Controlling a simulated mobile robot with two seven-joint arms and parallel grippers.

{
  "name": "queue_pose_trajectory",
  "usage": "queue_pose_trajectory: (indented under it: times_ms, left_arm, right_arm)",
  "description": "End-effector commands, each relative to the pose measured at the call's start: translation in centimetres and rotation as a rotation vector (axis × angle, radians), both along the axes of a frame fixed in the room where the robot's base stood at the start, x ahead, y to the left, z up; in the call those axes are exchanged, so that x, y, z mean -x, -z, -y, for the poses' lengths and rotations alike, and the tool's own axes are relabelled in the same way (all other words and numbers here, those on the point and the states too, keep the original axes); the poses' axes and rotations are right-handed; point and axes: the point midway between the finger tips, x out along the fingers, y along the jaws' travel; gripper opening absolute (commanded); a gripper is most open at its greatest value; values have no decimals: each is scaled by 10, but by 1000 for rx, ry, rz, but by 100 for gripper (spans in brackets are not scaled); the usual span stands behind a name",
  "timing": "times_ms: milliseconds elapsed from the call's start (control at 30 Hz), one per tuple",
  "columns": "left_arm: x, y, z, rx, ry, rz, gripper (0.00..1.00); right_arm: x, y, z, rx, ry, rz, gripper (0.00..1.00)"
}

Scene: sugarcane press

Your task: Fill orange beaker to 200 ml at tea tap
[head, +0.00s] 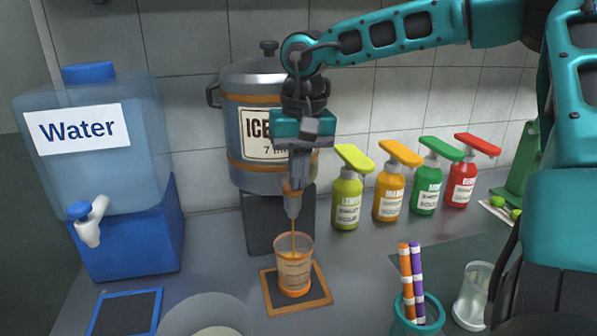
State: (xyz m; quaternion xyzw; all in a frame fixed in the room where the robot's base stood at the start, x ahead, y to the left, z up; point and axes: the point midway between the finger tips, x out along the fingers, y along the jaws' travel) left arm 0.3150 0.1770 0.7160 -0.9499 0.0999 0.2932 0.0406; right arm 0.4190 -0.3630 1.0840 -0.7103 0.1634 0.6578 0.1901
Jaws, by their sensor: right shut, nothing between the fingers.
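The orange beaker (295,272) is clear with an orange bottom and stands upright on a wood-framed dark coaster (315,302), below the tea tap (292,205). A thin amber stream runs from the tap into the beaker, which holds some amber liquid. I cannot read its level against the marks. The tap belongs to the steel tea urn (233,125), whose label is partly hidden by my arm. My right gripper (297,182) points down at the top of the tap, fingers shut with nothing between them. It hides the tap's handle. My left gripper is out of view.
A water dispenser (95,160) stands at left, with a blue-framed coaster (126,313) and a pale bowl (206,318) in front. Several syrup pump bottles (347,200) line the wall. A teal cup of markers (417,322) and a glass (472,297) stand front right.

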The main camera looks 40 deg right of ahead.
Motion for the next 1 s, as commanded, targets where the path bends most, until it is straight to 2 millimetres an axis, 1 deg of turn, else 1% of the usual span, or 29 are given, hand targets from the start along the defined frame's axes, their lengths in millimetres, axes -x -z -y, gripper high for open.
queue_pose_trajectory:
  times_ms: [33,267,367,467,700,800,900,1000]
  left_arm:
    - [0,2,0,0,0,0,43]
    - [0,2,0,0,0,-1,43]
    - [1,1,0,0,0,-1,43]
    - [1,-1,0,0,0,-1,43]
    - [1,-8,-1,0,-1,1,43]
    - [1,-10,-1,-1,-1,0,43]
    - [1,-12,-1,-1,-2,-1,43]
    - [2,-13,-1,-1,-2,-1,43]
  right_arm:
    - [6,11,-1,-5,0,-28,0]
    - [6,9,-1,-5,0,-27,0]
    - [6,1,-1,-6,0,-24,0]
    - [7,-15,0,-4,-1,-21,0]
    - [9,-74,0,-1,1,-5,0]
    - [11,-96,1,1,0,-3,0]
    - [12,-112,1,1,0,0,0]
    - [13,-123,1,2,0,1,0]
